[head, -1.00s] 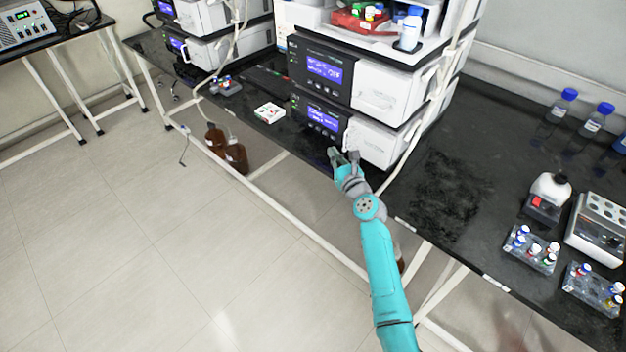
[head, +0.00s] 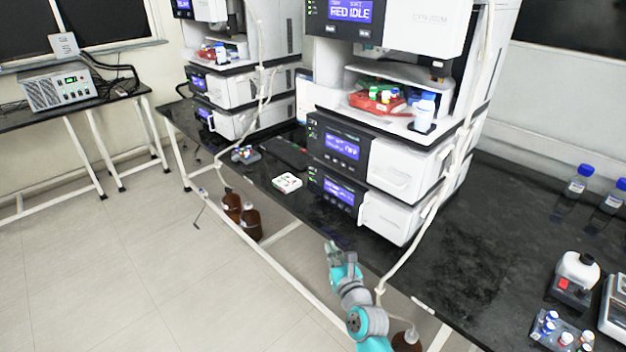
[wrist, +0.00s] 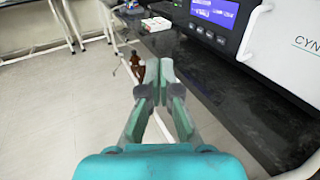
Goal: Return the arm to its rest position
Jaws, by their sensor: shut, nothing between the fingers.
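My gripper (head: 340,256) is at the lower middle of the head view, on my teal and grey arm, by the front edge of the black bench (head: 478,243).
A small white box (head: 287,182) sits near the bench edge. Brown bottles (head: 249,222) stand below. White bench legs and a hanging tube (head: 404,262) are close to my arm. A vial rack (head: 562,334) and blue-capped bottles (head: 578,186) are at right. Open floor (head: 120,270) lies left.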

